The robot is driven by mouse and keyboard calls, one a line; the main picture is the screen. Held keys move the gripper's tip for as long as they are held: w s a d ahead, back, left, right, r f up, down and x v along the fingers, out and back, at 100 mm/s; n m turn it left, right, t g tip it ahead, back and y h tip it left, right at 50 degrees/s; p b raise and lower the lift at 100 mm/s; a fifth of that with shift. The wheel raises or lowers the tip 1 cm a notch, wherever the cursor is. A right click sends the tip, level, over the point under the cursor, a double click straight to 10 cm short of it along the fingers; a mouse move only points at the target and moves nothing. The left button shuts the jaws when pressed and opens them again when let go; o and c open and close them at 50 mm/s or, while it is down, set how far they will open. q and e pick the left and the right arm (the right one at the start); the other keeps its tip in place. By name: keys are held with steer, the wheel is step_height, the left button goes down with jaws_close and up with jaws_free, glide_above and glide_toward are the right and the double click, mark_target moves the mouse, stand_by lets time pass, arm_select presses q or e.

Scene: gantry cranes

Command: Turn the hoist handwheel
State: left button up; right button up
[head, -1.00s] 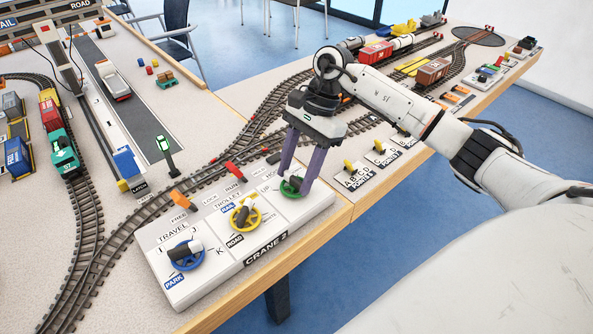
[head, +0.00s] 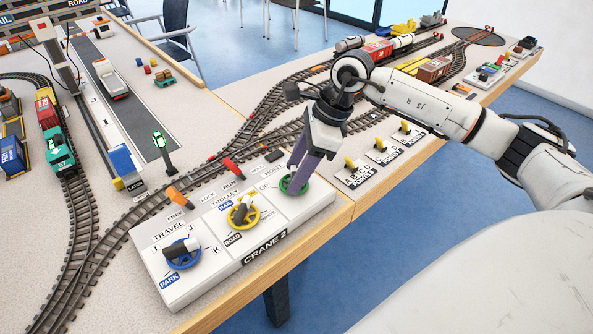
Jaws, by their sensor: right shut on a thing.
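The green hoist handwheel (head: 301,191) is on the right end of the white CRANE 2 control box (head: 196,287), at the table's front edge. My right gripper (head: 294,181) reaches down to it from above, with its purple fingers shut on the handwheel. The fingers hide the wheel's middle and part of its rim. The yellow trolley handwheel (head: 243,216) and the blue travel handwheel (head: 183,253) are to its left on the same box, apart from the gripper. My left gripper is not in view.
A red lever (head: 233,168) and an orange lever (head: 180,198) stand behind the box. Track runs close behind them. Points boxes with yellow levers (head: 377,144) lie to the right, under my right arm. A small green-topped signal post (head: 161,146) stands farther back.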

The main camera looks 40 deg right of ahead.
steer(key=shift+m+h, duration=0.3)
steer(key=shift+m, duration=0.5)
steer(key=o, duration=1.1)
steer(key=shift+c, duration=0.2)
steer(key=v, duration=1)
steer(key=shift+s, duration=0.3)
steer(key=shift+d+r, duration=0.1)
